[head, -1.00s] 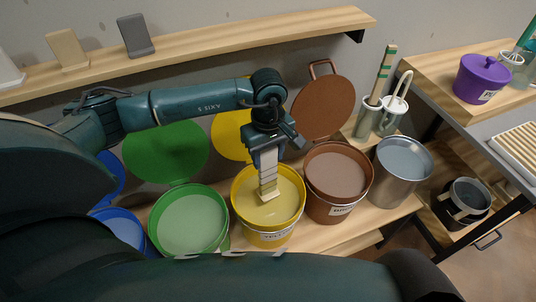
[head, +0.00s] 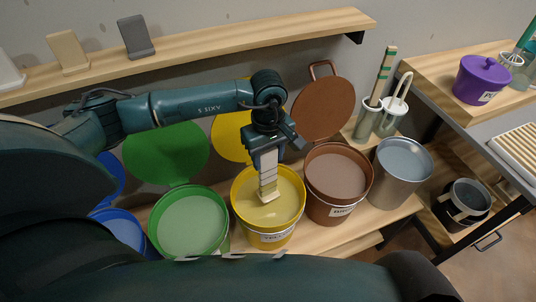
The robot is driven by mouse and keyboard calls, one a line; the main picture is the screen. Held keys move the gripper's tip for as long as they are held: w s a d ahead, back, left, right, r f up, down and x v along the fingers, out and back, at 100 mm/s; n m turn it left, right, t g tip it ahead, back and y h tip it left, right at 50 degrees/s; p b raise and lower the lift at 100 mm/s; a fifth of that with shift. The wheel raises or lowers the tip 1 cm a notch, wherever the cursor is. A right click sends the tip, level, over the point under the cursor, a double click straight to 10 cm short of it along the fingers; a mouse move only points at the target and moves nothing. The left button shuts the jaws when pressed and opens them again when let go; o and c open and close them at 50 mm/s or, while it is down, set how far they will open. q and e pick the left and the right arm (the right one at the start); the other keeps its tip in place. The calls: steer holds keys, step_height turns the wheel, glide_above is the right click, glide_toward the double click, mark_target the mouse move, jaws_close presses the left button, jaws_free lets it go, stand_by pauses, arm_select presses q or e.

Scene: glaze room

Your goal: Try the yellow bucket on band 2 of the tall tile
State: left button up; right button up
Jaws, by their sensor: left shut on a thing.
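The yellow bucket (head: 266,237) stands open on the low wooden bench, with pale yellow glaze (head: 287,203) inside and its yellow lid (head: 230,137) tilted up behind. My left gripper (head: 266,152) points down over it, shut on the tall tile (head: 268,178). The tile is pale, banded across its height, and upright. Its lower end is at the glaze surface inside the bucket; I cannot tell how deep it dips. My right gripper is not in view.
An open green bucket (head: 188,225) stands left of the yellow one, and a brown bucket (head: 330,208) close on the right. A metal pail (head: 397,190) stands further right. A purple pot (head: 482,80) sits on the right table.

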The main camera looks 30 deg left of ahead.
arm_select(q)
steer(key=shift+r, duration=0.2)
stand_by(0.4)
step_height(320, 180, up, 6)
steer(key=p, duration=0.3)
steer(key=shift+f, duration=0.1)
steer(key=shift+s+d, duration=0.1)
steer(key=shift+d, duration=0.05)
steer(key=s+d+r, duration=0.3)
steer(key=s+d, duration=1)
steer(key=d, duration=0.1)
steer(key=shift+d+p, duration=0.35)
steer(key=shift+p, duration=0.1)
steer(key=shift+a, duration=0.1)
stand_by(0.4)
